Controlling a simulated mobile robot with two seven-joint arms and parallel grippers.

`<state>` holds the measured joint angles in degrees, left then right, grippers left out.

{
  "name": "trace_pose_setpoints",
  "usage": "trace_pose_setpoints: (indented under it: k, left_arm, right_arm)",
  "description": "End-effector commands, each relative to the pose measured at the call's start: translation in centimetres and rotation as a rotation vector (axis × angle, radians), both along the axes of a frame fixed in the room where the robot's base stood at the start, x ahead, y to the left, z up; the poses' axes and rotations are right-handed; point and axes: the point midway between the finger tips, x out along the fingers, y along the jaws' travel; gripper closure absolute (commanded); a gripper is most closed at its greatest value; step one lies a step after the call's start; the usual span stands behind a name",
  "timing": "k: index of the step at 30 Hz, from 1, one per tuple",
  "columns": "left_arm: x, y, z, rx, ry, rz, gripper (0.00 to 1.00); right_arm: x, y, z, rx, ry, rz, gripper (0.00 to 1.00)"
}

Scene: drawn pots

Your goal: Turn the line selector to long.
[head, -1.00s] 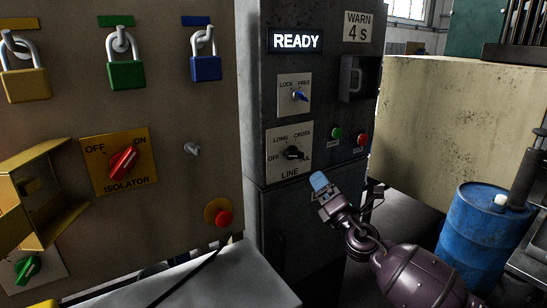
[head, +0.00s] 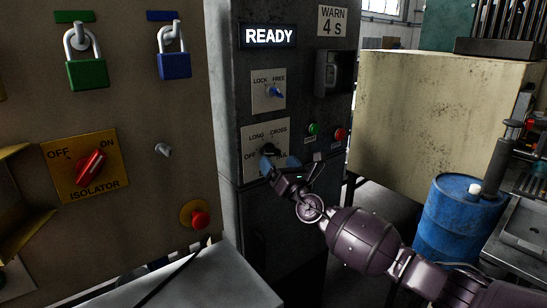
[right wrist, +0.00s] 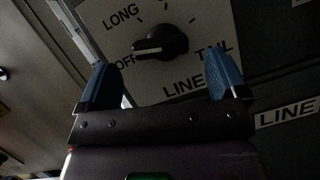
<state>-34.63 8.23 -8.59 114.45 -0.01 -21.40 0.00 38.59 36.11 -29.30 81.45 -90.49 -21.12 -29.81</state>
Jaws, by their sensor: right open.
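The line selector is a black knob (head: 268,150) on a white plate marked LONG, CROSS, OFF and LINE, on the grey cabinet. In the right wrist view the knob (right wrist: 160,43) shows close up, with its white pointer mark toward OFF at the left. My right gripper (head: 278,164) is at the lower part of this plate. Its blue fingers (right wrist: 162,72) are spread apart, with the knob between and just beyond them and nothing held. I cannot tell whether a finger touches the plate. My left gripper is not in view.
Above is a LOCK/FREE switch (head: 275,91) under a READY display (head: 270,36). A green button (head: 313,129) and a red button (head: 339,134) sit to the right. A red isolator knob (head: 91,167) is on the left panel. A blue drum (head: 455,220) stands at the right.

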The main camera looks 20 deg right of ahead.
Motion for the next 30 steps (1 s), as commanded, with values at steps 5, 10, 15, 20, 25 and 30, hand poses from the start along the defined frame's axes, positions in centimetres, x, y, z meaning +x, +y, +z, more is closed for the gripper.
trace_pose_setpoints:
  k: [5, 10, 15, 20, 25, 30]
  left_arm:
    - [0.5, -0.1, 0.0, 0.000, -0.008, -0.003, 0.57]
    - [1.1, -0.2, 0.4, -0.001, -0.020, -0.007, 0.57]
    - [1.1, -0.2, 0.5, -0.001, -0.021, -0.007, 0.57]
    - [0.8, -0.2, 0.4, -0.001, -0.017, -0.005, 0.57]
    - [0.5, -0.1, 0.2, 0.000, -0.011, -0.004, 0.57]
    - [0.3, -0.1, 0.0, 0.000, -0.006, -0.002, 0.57]
  right_arm:
    - [1.9, 0.6, 0.7, 0.000, 0.001, 0.002, 0.08]
    - [2.8, 0.8, 1.1, 0.000, 0.001, 0.000, 0.08]
    - [3.0, 0.8, 1.2, 0.001, 0.001, 0.001, 0.08]
    - [3.0, 0.8, 1.2, 0.001, 0.001, 0.001, 0.08]
    - [3.0, 0.8, 1.2, 0.001, 0.001, 0.001, 0.33]
    - [3.0, 0.8, 1.2, 0.001, 0.001, 0.001, 0.58]
